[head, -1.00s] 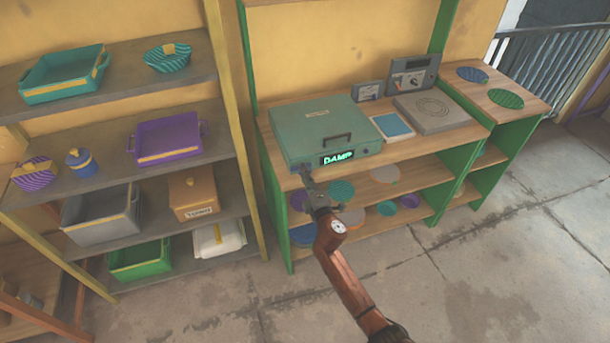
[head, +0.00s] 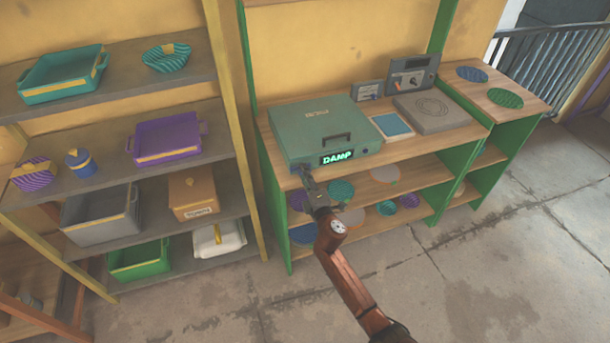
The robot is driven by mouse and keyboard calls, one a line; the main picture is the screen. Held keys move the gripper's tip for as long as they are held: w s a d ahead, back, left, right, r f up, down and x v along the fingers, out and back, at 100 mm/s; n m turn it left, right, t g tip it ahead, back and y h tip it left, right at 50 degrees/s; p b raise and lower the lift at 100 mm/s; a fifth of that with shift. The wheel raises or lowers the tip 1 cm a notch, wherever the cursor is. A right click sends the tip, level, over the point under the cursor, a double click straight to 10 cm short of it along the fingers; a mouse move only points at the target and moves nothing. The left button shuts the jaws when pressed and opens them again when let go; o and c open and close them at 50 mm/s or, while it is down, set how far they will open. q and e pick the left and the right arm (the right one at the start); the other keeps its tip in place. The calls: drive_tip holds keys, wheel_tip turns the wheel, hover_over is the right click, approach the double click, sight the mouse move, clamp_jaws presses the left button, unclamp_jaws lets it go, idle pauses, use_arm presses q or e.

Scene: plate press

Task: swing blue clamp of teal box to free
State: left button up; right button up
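The teal box (head: 310,120) sits on the left part of the wooden bench, its lid down, with a dark handle and a lit display (head: 338,157) reading "DAMP" on its front. A small blue clamp (head: 364,152) shows at the front right of the box. My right gripper (head: 302,174) is at the box's front left corner, close to the front face. A bit of blue shows by its fingertips, perhaps a second clamp mostly hidden by the fingers. The fingers are too small to tell whether they are open or shut. My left gripper is out of view.
A blue pad in a tray (head: 393,126), a grey plate unit (head: 432,112) and a control box (head: 410,76) stand right of the teal box. Round discs lie on the lower bench shelf (head: 385,190). A shelf rack (head: 237,150) stands close on the left.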

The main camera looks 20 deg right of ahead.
drive_tip(key=s, duration=1.2)
drive_tip(key=shift+d, duration=0.15)
idle(0.5)
drive_tip(key=s+d+f+m+g, duration=0.2)
drive_tip(key=f, duration=1)
drive_tip(key=s+d+f+m+g, duration=0.2)
drive_tip(key=s+d+f+g, duration=0.1)
drive_tip(key=f, duration=0.8)
drive_tip(key=s+d+f+m+g+h+p, duration=0.1)
drive_tip(key=s+d+f+m+g, duration=0.1)
drive_tip(key=s+f, duration=0.65)
drive_tip(key=s+d+f+m+g+p, duration=0.15)
drive_tip(key=s+f, duration=0.35)
drive_tip(key=f, duration=0.6)
drive_tip(key=s+d+f+m+g, duration=0.1)
drive_tip(key=s+f+m+g, duration=0.1)
drive_tip(key=s+f, duration=0.65)
drive_tip(key=s+d+f+m+g, duration=0.1)
drive_tip(key=s+f+m+g, duration=0.35)
drive_tip(key=s, duration=0.75)
drive_tip(key=s+f+m+g, duration=0.1)
drive_tip(key=s+f, duration=0.3)
drive_tip(key=s, duration=0.9)
drive_tip(key=s+f+m+g, duration=0.1)
drive_tip(key=s+f, duration=0.3)
drive_tip(key=s, duration=0.9)
drive_tip(key=shift+s+d+m, duration=0.15)
drive_tip(key=shift+s+m, duration=0.05)
drive_tip(key=shift+m, duration=0.2)
